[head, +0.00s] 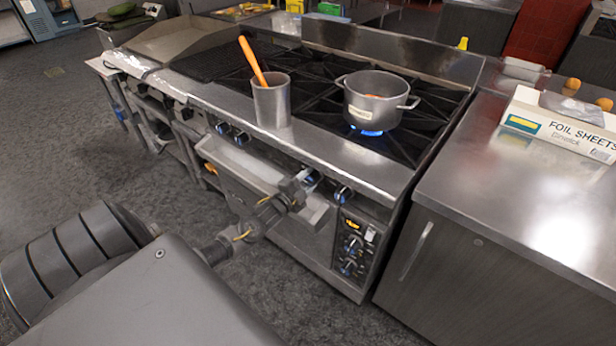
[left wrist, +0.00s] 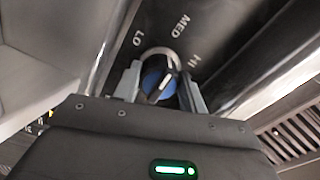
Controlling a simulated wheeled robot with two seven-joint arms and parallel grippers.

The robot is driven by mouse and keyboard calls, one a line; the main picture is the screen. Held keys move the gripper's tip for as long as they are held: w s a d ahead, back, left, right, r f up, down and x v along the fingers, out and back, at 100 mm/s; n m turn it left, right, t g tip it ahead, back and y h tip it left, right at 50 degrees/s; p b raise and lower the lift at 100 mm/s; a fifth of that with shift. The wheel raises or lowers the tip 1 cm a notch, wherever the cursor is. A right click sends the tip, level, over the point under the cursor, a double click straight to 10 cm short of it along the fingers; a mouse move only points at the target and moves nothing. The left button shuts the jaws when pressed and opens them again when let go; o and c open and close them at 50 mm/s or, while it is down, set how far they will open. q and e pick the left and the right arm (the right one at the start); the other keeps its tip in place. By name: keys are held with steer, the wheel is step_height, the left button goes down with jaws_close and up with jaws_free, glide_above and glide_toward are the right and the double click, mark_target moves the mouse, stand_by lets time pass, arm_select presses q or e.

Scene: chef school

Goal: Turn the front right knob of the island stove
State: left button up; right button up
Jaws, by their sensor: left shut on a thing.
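The island stove (head: 330,155) has a front panel with several blue-and-silver knobs. My left gripper (head: 307,180) reaches it from the left and is shut on a knob (head: 313,177), the second from the right of the upper row. In the left wrist view, the gripper's fingers (left wrist: 160,88) stand on both sides of this blue-faced knob (left wrist: 157,78), with LO, MED and HI printed around it. The rightmost knob (head: 344,194) is free, just right of the gripper. A blue flame (head: 371,133) burns under the pot (head: 374,100). My right gripper is not in view.
A metal cup (head: 271,102) with an orange-handled utensil stands on the stove's front ledge. Open floor lies at left.

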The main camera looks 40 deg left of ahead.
arm_select(q)
steer(key=n+p, duration=0.1)
steer(key=n, duration=0.5)
steer(key=shift+n, duration=0.3)
steer(key=n+p, duration=0.1)
steer(key=n, duration=0.2)
steer(key=shift+d+f+n+p, duration=0.15)
steer(key=shift+n+p, duration=0.2)
steer(key=shift+n, duration=1.25)
steer(key=o, duration=1)
steer(key=shift+c, duration=0.2)
steer(key=s+b, duration=0.1)
steer(key=s, duration=0.9)
steer(key=shift+s, duration=0.4)
